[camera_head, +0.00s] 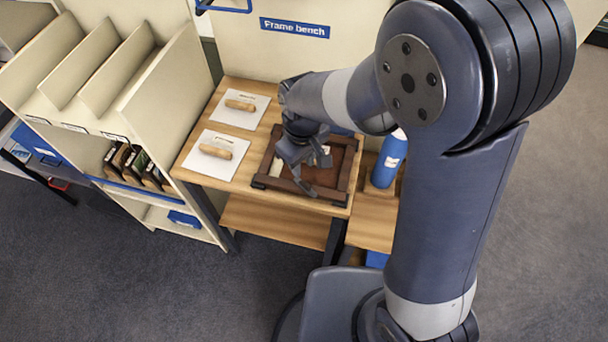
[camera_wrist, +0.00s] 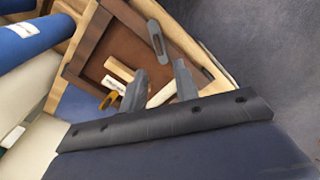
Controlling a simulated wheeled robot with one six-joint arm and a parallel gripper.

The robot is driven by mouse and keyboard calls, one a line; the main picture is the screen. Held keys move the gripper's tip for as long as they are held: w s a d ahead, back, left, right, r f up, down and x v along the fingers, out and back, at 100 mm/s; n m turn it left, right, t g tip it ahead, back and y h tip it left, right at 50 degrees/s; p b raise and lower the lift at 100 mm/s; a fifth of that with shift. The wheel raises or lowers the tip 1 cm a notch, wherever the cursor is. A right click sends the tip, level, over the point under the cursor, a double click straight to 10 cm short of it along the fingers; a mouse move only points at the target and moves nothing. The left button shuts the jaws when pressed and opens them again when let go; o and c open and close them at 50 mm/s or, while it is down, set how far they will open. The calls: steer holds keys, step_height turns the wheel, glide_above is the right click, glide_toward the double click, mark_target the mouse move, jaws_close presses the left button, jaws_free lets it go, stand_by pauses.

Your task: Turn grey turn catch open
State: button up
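A dark wooden frame (camera_head: 343,187) with a brown back panel lies on the bench; it also shows in the wrist view (camera_wrist: 91,42). The grey turn catch (camera_wrist: 155,38) is a slim slotted bar lying across one frame rail, its lower end over the panel. A yellowish catch (camera_wrist: 110,100) sits near another rail, left of my fingers. My gripper (camera_head: 312,170) is over the frame. In the wrist view its two fingers (camera_wrist: 160,75) stand apart with a gap between them, below the grey catch and apart from it in the picture. I cannot make out the grey catch in the head view.
Pale pieces (camera_wrist: 118,68) lie on the panel. Two white boards with wooden handles (camera_head: 216,151) (camera_head: 240,105) are on the bench left of the frame. A blue bottle (camera_head: 389,160) stands right of it. Cream shelving (camera_head: 160,90) borders the bench at left.

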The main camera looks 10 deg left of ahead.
mark_target(304, 181)
step_height(304, 181, down, 8)
steer(key=shift+r, duration=0.25)
steer(key=shift+c, duration=0.4)
jaws_close()
